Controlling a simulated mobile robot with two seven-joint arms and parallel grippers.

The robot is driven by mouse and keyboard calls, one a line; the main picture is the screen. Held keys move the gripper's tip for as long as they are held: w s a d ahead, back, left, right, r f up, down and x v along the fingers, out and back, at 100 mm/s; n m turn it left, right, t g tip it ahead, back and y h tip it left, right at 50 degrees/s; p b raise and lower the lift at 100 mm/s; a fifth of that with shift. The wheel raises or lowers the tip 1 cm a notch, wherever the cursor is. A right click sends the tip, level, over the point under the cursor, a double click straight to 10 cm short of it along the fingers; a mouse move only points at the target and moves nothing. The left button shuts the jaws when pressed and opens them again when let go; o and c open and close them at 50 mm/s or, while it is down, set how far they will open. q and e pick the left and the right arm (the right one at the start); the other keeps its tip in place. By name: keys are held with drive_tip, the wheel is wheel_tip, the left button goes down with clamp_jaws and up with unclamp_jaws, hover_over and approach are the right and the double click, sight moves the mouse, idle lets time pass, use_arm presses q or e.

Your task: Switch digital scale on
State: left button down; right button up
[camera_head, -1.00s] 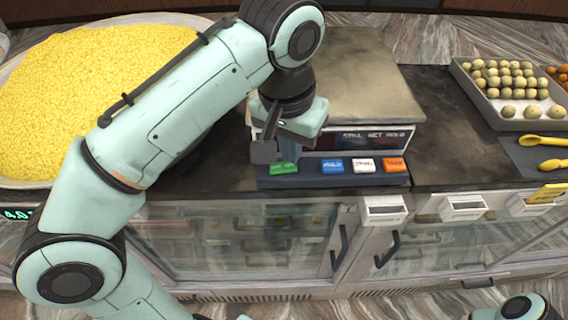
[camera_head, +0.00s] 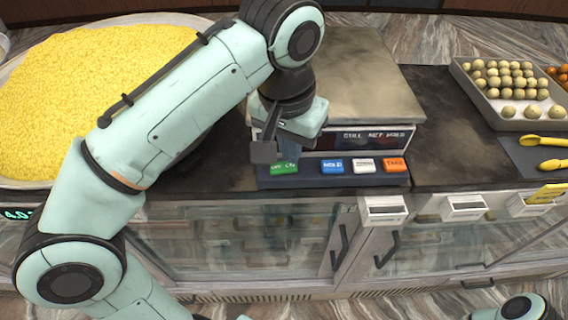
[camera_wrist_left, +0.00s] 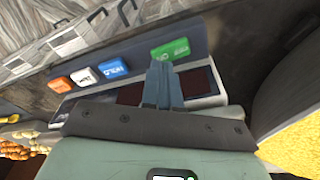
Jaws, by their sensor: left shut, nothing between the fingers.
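The digital scale (camera_head: 360,80) stands on the counter, with a wide metal pan and a dark display strip (camera_head: 365,139). I see no lit digits on the visible part of the display. Its front panel has a green button (camera_head: 283,168), a blue one (camera_head: 333,166), a white one (camera_head: 364,165) and an orange one (camera_head: 395,164). My left gripper (camera_head: 287,157) is shut and empty, pointing down at the green button. In the left wrist view its fingertips (camera_wrist_left: 160,66) are beside the green button (camera_wrist_left: 171,50); contact is unclear. My right gripper is out of view.
A large tray of yellow grains (camera_head: 75,90) lies left of the scale. A tray of round sweets (camera_head: 490,115) and yellow spoons (camera_head: 543,140) are on the right. The counter between scale and sweets is clear. Glass-fronted cabinets are below.

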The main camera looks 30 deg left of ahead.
sight(291, 166)
use_arm(q)
drive_tip(key=shift+f+b, duration=0.5)
drive_tip(key=shift+f, duration=0.45)
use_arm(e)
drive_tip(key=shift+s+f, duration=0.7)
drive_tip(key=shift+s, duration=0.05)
use_arm(q)
drive_tip(key=shift+r+p, duration=0.5)
drive_tip(key=shift+r, duration=0.2)
drive_tip(key=shift+w+r+p, duration=0.1)
drive_tip(key=shift+r+p, duration=0.4)
drive_tip(key=shift+r, duration=2.35)
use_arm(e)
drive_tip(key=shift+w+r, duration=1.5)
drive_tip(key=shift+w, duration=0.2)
